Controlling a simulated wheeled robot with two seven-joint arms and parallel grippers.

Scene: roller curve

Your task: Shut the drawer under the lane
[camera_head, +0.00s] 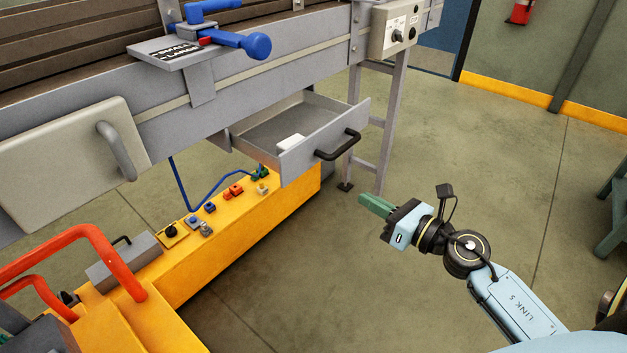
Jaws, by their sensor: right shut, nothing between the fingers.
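The grey drawer (325,136) under the lane (225,103) is pulled open, with a black bar handle (338,145) on its front. A small white block (291,142) lies inside it. My right gripper (364,203), with green fingers, is shut and empty. In the picture it is below and to the right of the drawer handle, apart from it. My left gripper is not in view.
A yellow bench (250,215) with small buttons and parts stands below the drawer. An orange-red rail (110,255) is at lower left. A control box (397,31) and a support leg (392,125) stand beyond the drawer. The floor around my right gripper is clear.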

